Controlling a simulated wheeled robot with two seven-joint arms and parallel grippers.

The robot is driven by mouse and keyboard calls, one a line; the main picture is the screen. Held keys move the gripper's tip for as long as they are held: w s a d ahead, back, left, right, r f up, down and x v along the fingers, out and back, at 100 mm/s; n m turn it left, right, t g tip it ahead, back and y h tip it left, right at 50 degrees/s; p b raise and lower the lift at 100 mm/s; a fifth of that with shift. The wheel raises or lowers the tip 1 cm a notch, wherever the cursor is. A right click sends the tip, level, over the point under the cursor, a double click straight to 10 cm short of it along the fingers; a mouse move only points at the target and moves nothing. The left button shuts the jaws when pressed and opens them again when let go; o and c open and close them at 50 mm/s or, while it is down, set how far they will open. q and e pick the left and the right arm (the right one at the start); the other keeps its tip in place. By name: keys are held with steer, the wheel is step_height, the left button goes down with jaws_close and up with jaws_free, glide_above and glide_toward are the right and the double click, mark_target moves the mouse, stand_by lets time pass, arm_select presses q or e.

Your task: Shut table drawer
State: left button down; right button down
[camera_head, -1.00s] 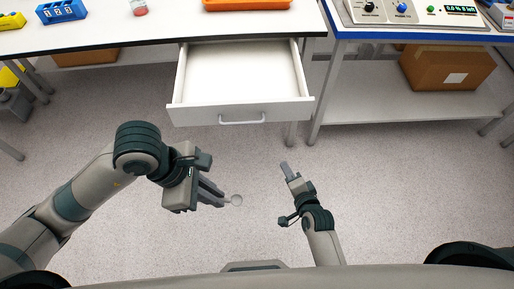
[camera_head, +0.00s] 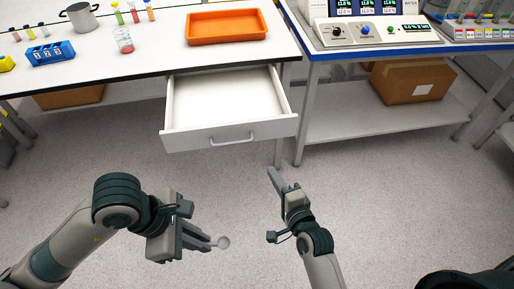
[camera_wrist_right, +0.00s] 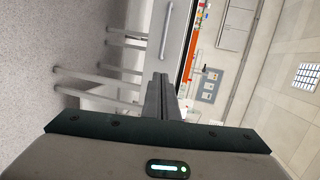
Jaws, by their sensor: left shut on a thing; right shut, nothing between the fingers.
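The table drawer (camera_head: 185,138) stands pulled out under the white table in the head view, its empty inside showing. Its front carries a bar handle (camera_head: 232,141). The drawer front and handle (camera_wrist_right: 167,32) also show beyond the fingers in the right wrist view. My right gripper (camera_head: 272,174) is shut and empty. It is below and right of the handle in the picture, apart from the drawer. My left gripper (camera_head: 213,243) is shut on a small pale round-ended thing (camera_head: 223,242), over the floor in front of the drawer. Its gripped part is hidden.
An orange tray (camera_head: 226,41), a blue rack (camera_head: 50,53), a metal pot (camera_head: 81,17) and small tubes stand on the white table (camera_head: 150,58). A blue-edged bench with a cardboard box (camera_head: 413,82) on its shelf is at right. Open floor lies before the drawer.

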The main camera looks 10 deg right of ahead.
mark_target(253, 141)
steer(key=shift+w, duration=0.1)
